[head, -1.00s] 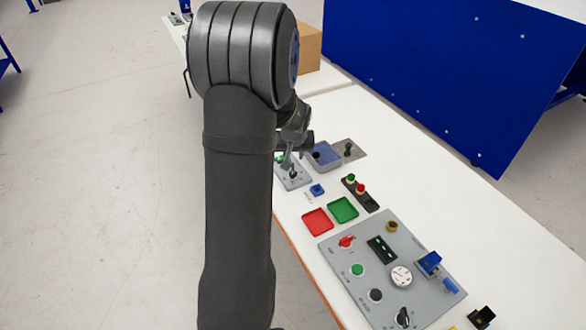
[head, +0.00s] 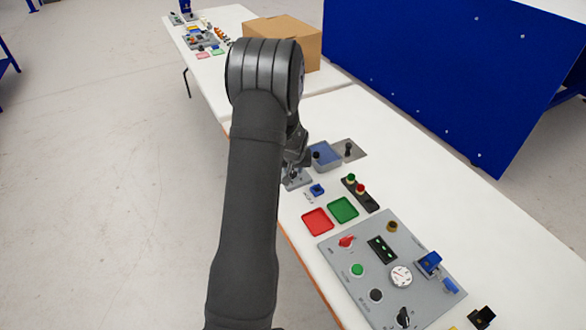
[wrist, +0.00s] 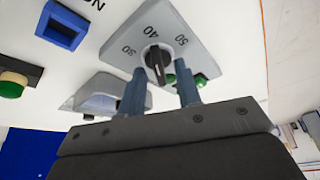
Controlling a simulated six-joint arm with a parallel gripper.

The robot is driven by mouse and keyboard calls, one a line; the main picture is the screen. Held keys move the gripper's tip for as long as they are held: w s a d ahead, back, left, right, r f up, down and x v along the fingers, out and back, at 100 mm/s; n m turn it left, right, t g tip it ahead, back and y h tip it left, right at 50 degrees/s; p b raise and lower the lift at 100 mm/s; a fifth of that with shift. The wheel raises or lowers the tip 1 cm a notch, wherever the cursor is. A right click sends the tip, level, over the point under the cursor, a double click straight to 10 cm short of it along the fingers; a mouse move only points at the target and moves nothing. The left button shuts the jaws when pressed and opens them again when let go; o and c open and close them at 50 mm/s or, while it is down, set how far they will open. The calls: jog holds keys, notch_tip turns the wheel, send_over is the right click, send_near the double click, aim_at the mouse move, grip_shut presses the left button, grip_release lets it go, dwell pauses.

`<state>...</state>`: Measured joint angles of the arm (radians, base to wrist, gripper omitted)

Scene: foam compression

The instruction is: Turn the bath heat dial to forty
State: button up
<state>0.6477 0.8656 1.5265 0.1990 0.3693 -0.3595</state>
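The heat dial is a black knob (wrist: 157,62) on a grey plate (wrist: 190,38) with the marks 30, 40 and 50 around it. In the wrist view the knob's upper end is near the 40 mark; its exact setting is hard to read. My gripper (wrist: 159,68) is open, with one blue-grey finger on each side of the knob in the picture. I cannot tell whether the fingers touch it. In the head view the dial plate (head: 299,182) shows partly, and my wrist hides the knob.
A green button is right behind the knob in the wrist view. A blue square part (head: 317,190), a blue tray (head: 325,154), red (head: 317,221) and green (head: 343,209) trays and a grey control panel (head: 415,262) are nearby. A cardboard box (head: 285,35) stands behind.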

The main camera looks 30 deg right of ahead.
jog(key=shift+c, duration=0.4)
grip_shut()
jog(key=shift+m, duration=0.4)
jog(key=shift+o, duration=0.4)
grip_release()
jog(key=shift+r, duration=0.1)
jog(key=v, duration=1.7)
jog(key=shift+a+r, duration=0.2)
